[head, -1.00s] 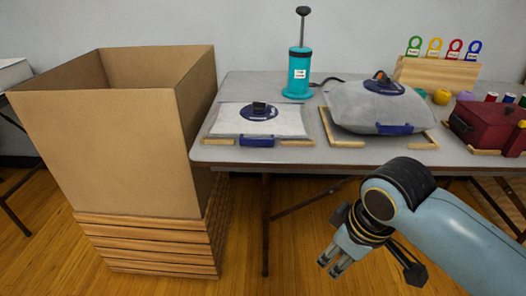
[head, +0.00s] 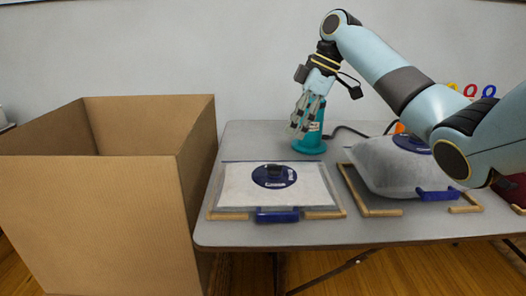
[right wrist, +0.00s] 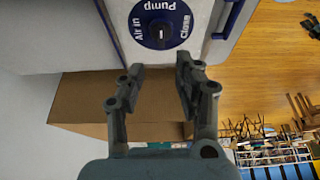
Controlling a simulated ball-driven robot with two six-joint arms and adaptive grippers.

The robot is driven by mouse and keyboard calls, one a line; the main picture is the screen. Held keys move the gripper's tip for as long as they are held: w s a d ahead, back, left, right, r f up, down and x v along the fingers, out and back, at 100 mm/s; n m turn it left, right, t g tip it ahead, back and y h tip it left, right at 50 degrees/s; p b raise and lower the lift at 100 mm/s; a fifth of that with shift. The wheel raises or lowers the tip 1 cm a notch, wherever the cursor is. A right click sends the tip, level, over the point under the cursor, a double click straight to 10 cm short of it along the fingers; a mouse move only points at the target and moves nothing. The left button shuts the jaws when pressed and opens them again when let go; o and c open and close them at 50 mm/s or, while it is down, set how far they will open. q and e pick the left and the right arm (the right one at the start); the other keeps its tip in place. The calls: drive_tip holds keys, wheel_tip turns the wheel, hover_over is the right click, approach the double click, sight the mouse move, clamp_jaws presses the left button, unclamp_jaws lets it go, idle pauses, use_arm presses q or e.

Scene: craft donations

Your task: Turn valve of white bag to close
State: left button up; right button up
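The white bag (head: 240,190) lies flat at the left of the table. Its round blue valve plate (head: 275,176) carries a dark knob. In the right wrist view the valve (right wrist: 161,34) shows the labels "Air in", "Pump" and "Close". The knob's short white mark lines up with the "Pump" side, though its exact end is hard to tell. My right gripper (head: 302,122) is above the table, pointing down, apart from the valve. In the right wrist view its fingers (right wrist: 159,78) are spread and empty, with the valve beyond them. My left gripper is not in view.
A teal pump (head: 309,140) stands behind the white bag, partly hidden by my right gripper. A puffed grey bag (head: 385,163) lies to the right, partly behind my right arm. A large open cardboard box (head: 100,205) stands left of the table.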

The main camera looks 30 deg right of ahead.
drive_tip(key=b, duration=0.1)
hover_over(276, 165)
drive_tip(key=s+d, duration=0.1)
drive_tip(key=d, duration=0.1)
wheel_tip(276, 165, down, 5)
drive_tip(key=shift+s+d+r, duration=0.1)
drive_tip(key=shift+d+r, duration=0.05)
drive_tip(key=shift+r, duration=0.05)
drive_tip(key=x, duration=0.3)
drive_tip(key=shift+b, duration=0.3)
drive_tip(key=shift+x, duration=1.15)
drive_tip(key=shift+c, duration=0.8)
drive_tip(key=c, duration=0.5)
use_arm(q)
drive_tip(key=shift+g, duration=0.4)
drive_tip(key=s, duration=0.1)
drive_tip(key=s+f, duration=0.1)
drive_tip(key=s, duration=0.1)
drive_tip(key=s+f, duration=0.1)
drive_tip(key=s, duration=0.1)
use_arm(e)
clamp_jaws()
